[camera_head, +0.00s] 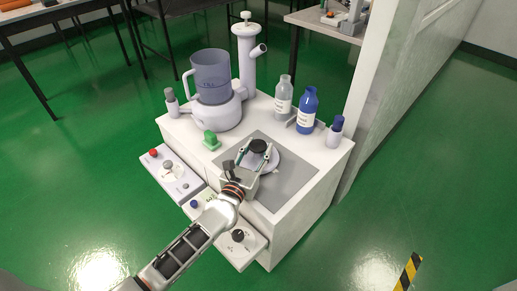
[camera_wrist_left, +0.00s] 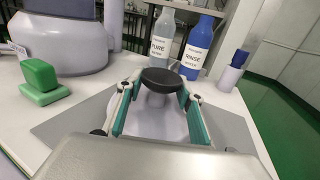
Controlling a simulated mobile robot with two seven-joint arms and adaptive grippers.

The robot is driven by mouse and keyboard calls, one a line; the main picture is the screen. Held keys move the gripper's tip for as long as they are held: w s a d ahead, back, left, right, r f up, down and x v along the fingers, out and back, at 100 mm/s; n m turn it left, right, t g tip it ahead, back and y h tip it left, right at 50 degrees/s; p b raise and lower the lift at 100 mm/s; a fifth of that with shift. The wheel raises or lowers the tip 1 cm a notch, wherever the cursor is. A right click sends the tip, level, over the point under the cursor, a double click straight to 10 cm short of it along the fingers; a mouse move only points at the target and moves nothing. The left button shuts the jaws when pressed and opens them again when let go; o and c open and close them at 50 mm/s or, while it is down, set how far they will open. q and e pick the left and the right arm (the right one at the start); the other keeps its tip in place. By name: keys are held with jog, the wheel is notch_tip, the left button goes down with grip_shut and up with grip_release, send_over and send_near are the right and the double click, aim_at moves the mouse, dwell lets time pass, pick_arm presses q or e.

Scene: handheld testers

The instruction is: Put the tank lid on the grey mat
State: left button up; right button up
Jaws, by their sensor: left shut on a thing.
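The tank lid (camera_head: 274,161) is a pale round disc with a black knob (camera_head: 258,146) on top. It shows over the grey mat (camera_head: 296,180) on the white bench top. My left gripper (camera_head: 255,152) is shut on the lid, with its fingers on either side of the knob. In the left wrist view the black knob (camera_wrist_left: 160,78) stands between the two green-padded fingers (camera_wrist_left: 158,95), and the mat (camera_wrist_left: 236,132) spreads below. The hand hides part of the disc, and I cannot tell whether its underside touches the mat. My right gripper is not in view.
The tank with a bluish jug (camera_head: 211,75) stands at the back left, by a green block (camera_head: 211,140). A clear bottle (camera_head: 283,97) and a blue bottle (camera_head: 307,107) stand behind the mat. A small blue-capped bottle (camera_head: 335,132) is at the right. Control panels (camera_head: 171,175) line the front.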

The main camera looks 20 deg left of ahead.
pick_arm(q)
jog(key=o, duration=0.7)
jog(key=shift+f, duration=0.25)
jog(key=o, duration=0.4)
jog(key=shift+r, duration=0.1)
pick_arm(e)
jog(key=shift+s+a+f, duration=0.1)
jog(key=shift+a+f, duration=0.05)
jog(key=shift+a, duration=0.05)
pick_arm(q)
jog(key=shift+r, duration=0.1)
jog(key=shift+r, duration=0.25)
jog(key=s, duration=0.7)
jog(key=s+p, duration=0.1)
jog(key=s, duration=0.3)
jog(key=shift+d+f, duration=0.2)
jog(key=shift+d, duration=0.05)
jog(key=shift+s, duration=0.55)
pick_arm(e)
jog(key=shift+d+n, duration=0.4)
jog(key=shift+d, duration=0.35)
